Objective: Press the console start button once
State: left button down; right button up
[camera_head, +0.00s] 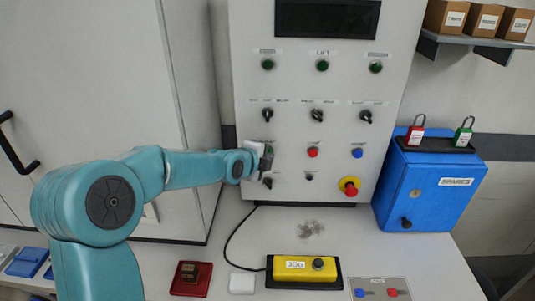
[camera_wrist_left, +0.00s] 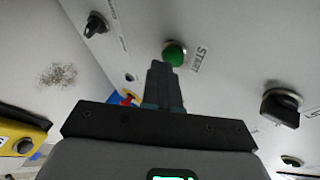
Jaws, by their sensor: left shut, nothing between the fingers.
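The console (camera_head: 340,90) is an upright light-grey panel. Its green start button (camera_wrist_left: 175,52), labelled START, shows plainly in the left wrist view. In the head view the start button (camera_head: 270,149) is mostly hidden behind my gripper. My left gripper (camera_head: 264,160) is shut and empty, pointed at the panel. In the left wrist view its closed fingertips (camera_wrist_left: 160,66) are right beside the button and overlap its lower left edge. I cannot tell whether they touch it. My right gripper is in neither view.
A red button (camera_head: 313,152), a blue button (camera_head: 357,153) and a red emergency stop (camera_head: 350,187) share the panel. A rotary switch (camera_head: 267,113) is above the start button. A yellow pendant (camera_head: 300,265) lies on the bench. A blue box (camera_head: 430,185) stands right.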

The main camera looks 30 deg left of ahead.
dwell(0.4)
pick_arm(q)
jog(key=shift+s+d, duration=0.4)
jog(key=shift+s, duration=0.3)
jog(key=s+d, duration=0.1)
jog(key=s+p, duration=0.1)
jog(key=s+d+p, duration=0.1)
jog(key=s, duration=0.1)
jog(key=shift+s+d, duration=0.1)
jog(key=shift+d, duration=0.2)
dwell(0.9)
